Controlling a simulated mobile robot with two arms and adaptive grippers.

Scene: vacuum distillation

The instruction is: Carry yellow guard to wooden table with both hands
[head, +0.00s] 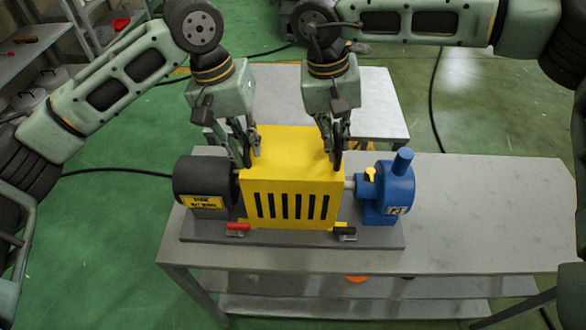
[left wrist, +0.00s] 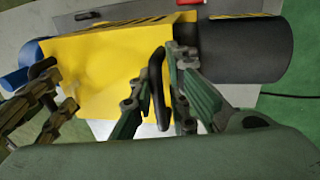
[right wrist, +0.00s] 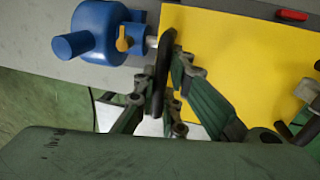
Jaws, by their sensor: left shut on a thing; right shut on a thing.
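The yellow guard (head: 292,150), a box with slots in its front, stands upright between a black motor (head: 203,183) and a blue pump (head: 390,190) on a grey base plate. My left gripper (head: 247,158) is at the guard's left side, shut on a dark handle (left wrist: 156,80). My right gripper (head: 335,158) is at its right side, shut on another dark handle (right wrist: 160,75). The guard (left wrist: 95,70) also fills much of both wrist views. Whether its lower edge touches the base plate is hard to tell. No clearly wooden table shows.
The grey workbench (head: 490,205) is bare right of the pump. A smaller light-grey table (head: 378,105) stands behind it, its visible top clear. Black cables cross the green floor.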

